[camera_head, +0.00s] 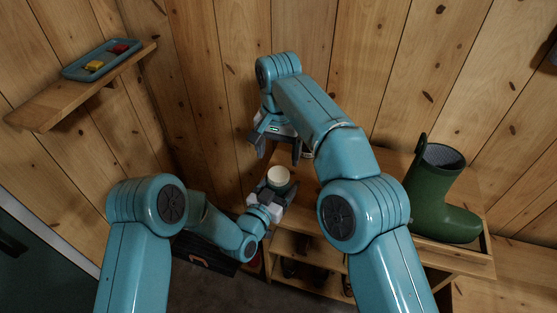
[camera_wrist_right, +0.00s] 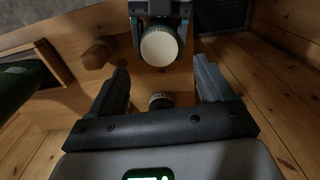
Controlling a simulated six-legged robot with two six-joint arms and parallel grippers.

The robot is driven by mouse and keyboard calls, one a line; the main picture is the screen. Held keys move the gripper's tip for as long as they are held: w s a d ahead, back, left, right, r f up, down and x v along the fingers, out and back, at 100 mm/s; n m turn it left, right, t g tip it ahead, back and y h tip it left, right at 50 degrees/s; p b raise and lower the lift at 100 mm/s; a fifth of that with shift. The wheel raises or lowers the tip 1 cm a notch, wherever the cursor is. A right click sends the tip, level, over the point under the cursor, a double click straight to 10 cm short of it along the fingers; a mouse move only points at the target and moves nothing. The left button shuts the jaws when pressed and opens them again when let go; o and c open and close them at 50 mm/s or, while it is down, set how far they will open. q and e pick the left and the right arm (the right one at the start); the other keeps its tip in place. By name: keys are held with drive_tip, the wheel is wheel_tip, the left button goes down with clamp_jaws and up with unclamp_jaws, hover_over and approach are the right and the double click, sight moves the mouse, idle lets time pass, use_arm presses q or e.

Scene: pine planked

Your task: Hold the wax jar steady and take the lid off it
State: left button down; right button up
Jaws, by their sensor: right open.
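The wax jar (camera_head: 281,188) is dark green with a round cream lid (camera_head: 278,175) on top. My left gripper (camera_head: 275,187) has its fingers on both sides of the jar and looks shut on it, below the lid. In the right wrist view the lid (camera_wrist_right: 160,47) faces the camera, with the left gripper's fingers (camera_wrist_right: 160,22) beside it. My right gripper (camera_head: 279,151) is open and empty, just beyond and above the jar in the head view. In its wrist view the lid lies past the fingertips (camera_wrist_right: 161,68), not between them. Whether the jar touches the bench is hidden.
A green boot (camera_head: 441,195) stands on the wooden bench (camera_head: 387,165) at right. A small round dark item (camera_wrist_right: 160,101) with a pale rim shows between my right fingers in the wrist view. A wall shelf (camera_head: 45,112) at left bears a blue tray (camera_head: 75,71). Plank walls stand close behind.

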sight(279, 174)
wheel_tip(279, 174, down, 7)
drive_tip(key=shift+r, duration=0.15)
drive_tip(key=c, duration=1.1)
drive_tip(key=n, duration=0.6)
drive_tip(key=shift+d, duration=0.1)
drive_tip(key=shift+r, duration=0.2)
drive_tip(key=shift+r, duration=0.9)
